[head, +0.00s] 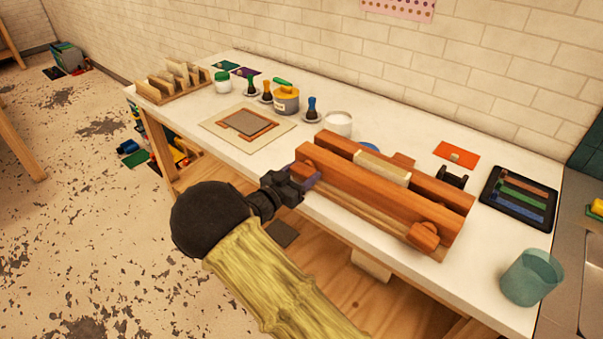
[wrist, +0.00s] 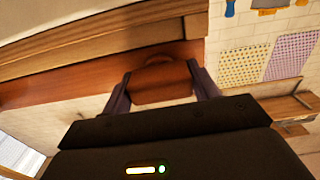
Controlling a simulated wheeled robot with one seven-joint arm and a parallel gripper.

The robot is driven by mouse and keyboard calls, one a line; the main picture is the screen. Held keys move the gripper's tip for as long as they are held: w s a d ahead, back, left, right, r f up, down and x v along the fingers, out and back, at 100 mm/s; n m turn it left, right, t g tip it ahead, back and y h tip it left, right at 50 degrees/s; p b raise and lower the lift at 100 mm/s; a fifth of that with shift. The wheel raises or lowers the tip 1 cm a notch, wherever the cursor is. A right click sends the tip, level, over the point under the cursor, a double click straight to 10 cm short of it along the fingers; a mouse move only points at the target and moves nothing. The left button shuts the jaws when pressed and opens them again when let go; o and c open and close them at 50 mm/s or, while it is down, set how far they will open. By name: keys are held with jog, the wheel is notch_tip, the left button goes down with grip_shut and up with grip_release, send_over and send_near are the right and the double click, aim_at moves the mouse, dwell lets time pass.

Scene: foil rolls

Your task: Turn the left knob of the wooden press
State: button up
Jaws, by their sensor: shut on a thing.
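The wooden press (head: 375,193) lies along the front part of the white table, with two reddish-brown beams and a paler block between them. Its right knob (head: 423,236) stands out from the front beam. My gripper (head: 308,181) is at the front beam's left end, where it hides the left knob in the head view. In the wrist view the left knob (wrist: 160,84), a reddish-brown wooden block, sits between the two fingers of my gripper (wrist: 162,88). The fingers are shut on its sides. The front beam (wrist: 60,92) runs behind it.
A teal cup (head: 531,277) stands at the table's right front. A black tray with coloured strips (head: 518,197) lies at the right. A board (head: 247,125) lies left of the press.

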jog(key=shift+f+m+b, duration=0.2)
jog(key=shift+m+b, duration=0.9)
jog(key=shift+b, duration=0.15)
jog(key=shift+r+m, duration=0.2)
jog(key=shift+m, duration=0.3)
jog(key=o, duration=1)
jog(key=b+v, duration=0.1)
jog(key=v, duration=1.6)
jog(key=shift+s+a, duration=0.15)
jog(key=shift+s, duration=0.05)
